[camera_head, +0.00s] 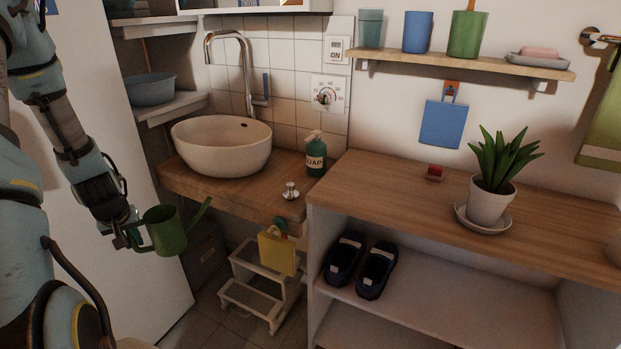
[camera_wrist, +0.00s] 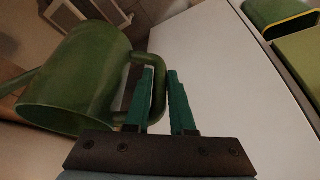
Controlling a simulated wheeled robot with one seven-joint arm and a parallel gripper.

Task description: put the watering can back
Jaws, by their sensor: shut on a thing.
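A green watering can (camera_head: 165,230) hangs in the air at the left, in front of the white panel and left of the step stool, its spout pointing up and right. My gripper (camera_head: 131,233) is at the can's left side, shut on its handle. In the wrist view the can (camera_wrist: 80,80) fills the left half, with its open top towards the lower left. My gripper's two green fingers (camera_wrist: 160,100) are on either side of the looped handle. Part of the grip is hidden by the fingers in the wrist view.
A wooden counter (camera_head: 400,190) holds a potted plant (camera_head: 490,200) at the right. A sink basin (camera_head: 222,145) and a soap bottle (camera_head: 315,155) stand on a lower counter. A step stool (camera_head: 262,285) is below it. A shelf (camera_head: 465,65) with cups is on the wall.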

